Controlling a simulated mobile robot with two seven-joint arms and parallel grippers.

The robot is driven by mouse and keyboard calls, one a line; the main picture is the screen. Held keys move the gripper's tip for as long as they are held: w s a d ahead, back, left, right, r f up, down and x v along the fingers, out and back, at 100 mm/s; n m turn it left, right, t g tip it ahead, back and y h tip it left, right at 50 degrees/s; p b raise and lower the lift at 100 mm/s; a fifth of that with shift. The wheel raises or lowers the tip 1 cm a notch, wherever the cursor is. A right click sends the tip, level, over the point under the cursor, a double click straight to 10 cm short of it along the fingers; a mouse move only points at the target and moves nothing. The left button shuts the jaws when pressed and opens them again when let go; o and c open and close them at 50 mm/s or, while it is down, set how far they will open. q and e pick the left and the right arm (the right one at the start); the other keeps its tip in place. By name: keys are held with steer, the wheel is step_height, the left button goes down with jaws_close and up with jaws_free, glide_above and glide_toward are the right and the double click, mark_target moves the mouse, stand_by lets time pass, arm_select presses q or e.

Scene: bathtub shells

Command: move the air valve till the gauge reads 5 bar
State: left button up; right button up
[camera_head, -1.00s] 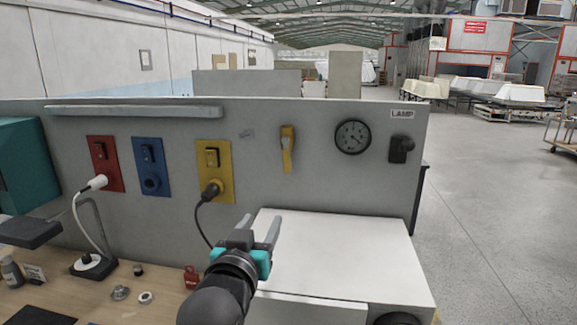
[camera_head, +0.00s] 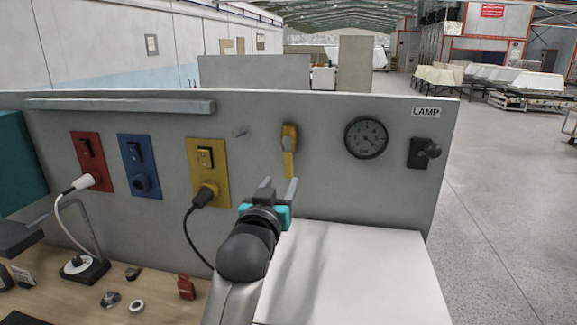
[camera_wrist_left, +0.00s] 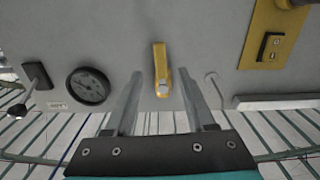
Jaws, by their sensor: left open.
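The air valve is a yellow lever (camera_head: 289,150) on the grey panel, its handle hanging straight down; it also shows in the left wrist view (camera_wrist_left: 161,72). The round dark gauge (camera_head: 366,137) is to its right in the head view and shows in the left wrist view (camera_wrist_left: 88,86). Its figures are too small to read surely. My left gripper (camera_head: 279,184) is open and empty, just below and in front of the lever. In the left wrist view its fingers (camera_wrist_left: 161,90) stand on either side of the lever, apart from it. My right gripper is out of view.
Red (camera_head: 92,162), blue (camera_head: 140,166) and yellow (camera_head: 208,172) socket plates are to the left, two with plugged cables. A white box top (camera_head: 350,270) lies below the lever.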

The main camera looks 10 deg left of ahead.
mark_target(288, 169)
arm_select(q)
steer(key=shift+w+p, duration=0.5)
steer(key=shift+w, duration=4.05)
jaws_close()
